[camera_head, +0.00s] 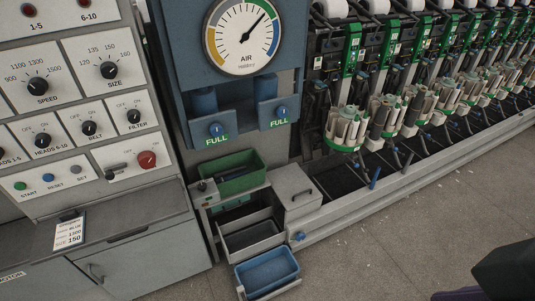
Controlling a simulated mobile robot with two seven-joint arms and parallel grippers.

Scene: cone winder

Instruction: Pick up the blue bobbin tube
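A small blue tube (375,178), which looks like the blue bobbin tube, stands tilted at the front edge of the winder's base, below the first green-rimmed holder of pale tubes (345,130). It is small in the picture, and nothing of mine touches it. A dark part at the bottom right corner looks like my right gripper (470,294) and arm. It is cut off by the picture edge, well apart from the tube, and its fingers cannot be made out. My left gripper is not in view.
A control panel with knobs (109,70) stands at the left. A green bin (240,184), an open grey drawer (252,253) and a blue bin (268,282) are in the middle. A grey lidded box (297,207) stands beside them.

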